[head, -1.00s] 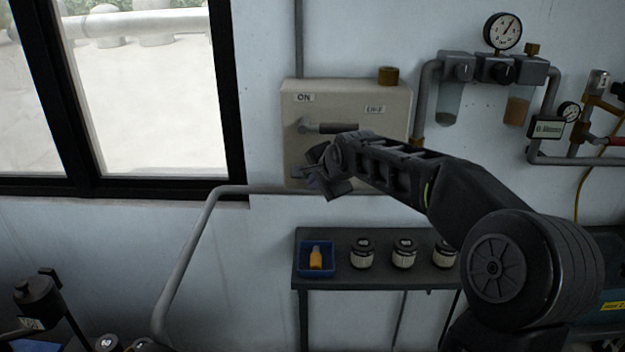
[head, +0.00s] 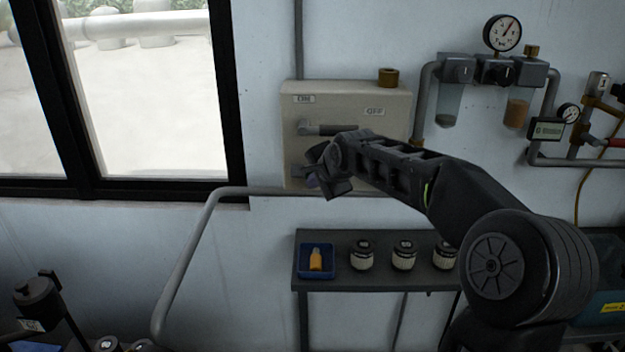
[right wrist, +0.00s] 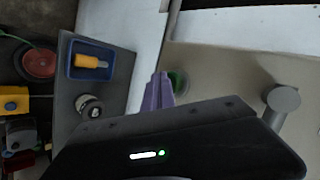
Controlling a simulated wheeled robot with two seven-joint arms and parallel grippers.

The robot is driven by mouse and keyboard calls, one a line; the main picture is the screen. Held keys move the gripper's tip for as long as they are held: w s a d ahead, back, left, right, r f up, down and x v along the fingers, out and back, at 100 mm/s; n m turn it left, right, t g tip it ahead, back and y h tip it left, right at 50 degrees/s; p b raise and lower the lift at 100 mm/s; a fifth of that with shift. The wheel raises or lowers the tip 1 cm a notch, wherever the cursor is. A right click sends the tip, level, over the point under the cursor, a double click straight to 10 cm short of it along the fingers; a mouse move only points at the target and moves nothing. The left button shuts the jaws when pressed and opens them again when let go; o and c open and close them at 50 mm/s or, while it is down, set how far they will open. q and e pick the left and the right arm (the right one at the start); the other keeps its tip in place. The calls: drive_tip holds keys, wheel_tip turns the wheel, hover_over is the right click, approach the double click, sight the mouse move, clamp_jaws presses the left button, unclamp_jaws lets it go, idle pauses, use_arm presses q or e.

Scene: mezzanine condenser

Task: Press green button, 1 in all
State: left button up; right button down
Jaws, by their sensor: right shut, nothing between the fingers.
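A green button (right wrist: 178,82) shows in the right wrist view, on the front of the beige switch box (right wrist: 225,45), partly covered by my purple fingertips. My right gripper (right wrist: 158,92) is shut and empty, with its fingertips right beside the button in that view. I cannot tell whether they touch it. In the head view the right gripper (head: 313,180) is at the lower left of the switch box (head: 345,105) and hides the button. The box has a grey lever handle (head: 325,129) and ON and OFF labels. My left gripper is not in view.
A grey pipe (head: 190,265) runs along the wall at left. Gauges and piping (head: 502,33) are at upper right.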

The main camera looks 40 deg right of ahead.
drive_tip(key=shift+w+d, duration=0.15)
idle(0.5)
drive_tip(key=shift+s+a+b, duration=0.55)
drive_tip(key=shift+s+a, duration=0.05)
drive_tip(key=shift+s, duration=0.2)
drive_tip(key=shift+s, duration=0.1)
drive_tip(key=s+a+b, duration=0.1)
drive_tip(key=s, duration=0.1)
drive_tip(key=s+a+b, duration=0.1)
drive_tip(key=a, duration=0.1)
drive_tip(key=shift+s, duration=0.4)
idle(0.6)
